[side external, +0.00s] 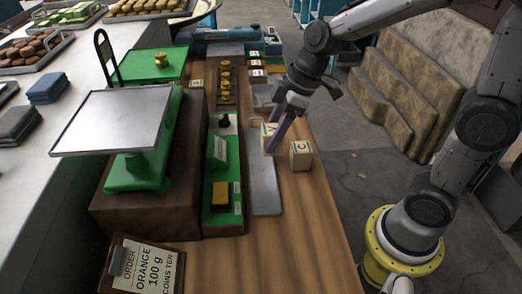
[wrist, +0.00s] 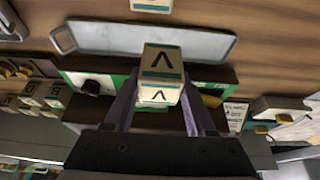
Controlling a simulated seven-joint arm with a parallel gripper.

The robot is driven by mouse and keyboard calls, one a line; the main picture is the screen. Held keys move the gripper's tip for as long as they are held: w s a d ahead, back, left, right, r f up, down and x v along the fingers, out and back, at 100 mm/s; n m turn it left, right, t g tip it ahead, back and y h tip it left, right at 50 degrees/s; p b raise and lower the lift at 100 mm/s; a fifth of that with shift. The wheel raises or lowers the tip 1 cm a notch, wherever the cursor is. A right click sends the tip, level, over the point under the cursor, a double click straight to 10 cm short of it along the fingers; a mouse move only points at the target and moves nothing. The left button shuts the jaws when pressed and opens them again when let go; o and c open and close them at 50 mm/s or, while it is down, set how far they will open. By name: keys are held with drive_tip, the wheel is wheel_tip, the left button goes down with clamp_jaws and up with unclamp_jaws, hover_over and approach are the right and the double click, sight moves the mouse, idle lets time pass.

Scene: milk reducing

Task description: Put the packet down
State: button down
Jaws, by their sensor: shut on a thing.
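My gripper (side external: 274,146) has its purple fingers shut on a cream packet (side external: 268,131) with a dark letter and a green band. In the wrist view the packet (wrist: 162,60) is between the two fingers, and two lettered faces show. It is over or beside a long grey metal tray (side external: 265,186), which also shows behind it in the wrist view (wrist: 110,38). I cannot tell whether the packet touches anything below. A second cream packet marked C (side external: 301,155) stands on the wooden counter, right of the held one.
A green scale with a metal plate (side external: 115,120) stands left. A green-topped box with a yellow block (side external: 221,194) lies along the tray's left side. Several small lettered packets (side external: 256,73) stand at the back. An order card (side external: 150,268) is in front. Counter front right is clear.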

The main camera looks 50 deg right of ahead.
sight(276, 124)
drive_tip(key=w+f, duration=0.2)
drive_tip(key=f, duration=0.1)
drive_tip(key=shift+w+a, duration=0.25)
drive_tip(key=shift+a, duration=0.05)
drive_tip(key=shift+w+f, duration=0.1)
drive_tip(key=shift+f, duration=1.55)
drive_tip(key=shift+f, duration=0.15)
drive_tip(key=shift+c, duration=1.1)
unclamp_jaws()
drive_tip(key=v, duration=1.2)
drive_tip(key=s+d+m+t+h, duration=0.2)
drive_tip(key=s+m, duration=0.7)
drive_tip(key=s, duration=0.7)
drive_tip(key=shift+d+r+h, duration=0.45)
drive_tip(key=shift+d+h, duration=0.15)
drive_tip(key=shift+d, duration=0.4)
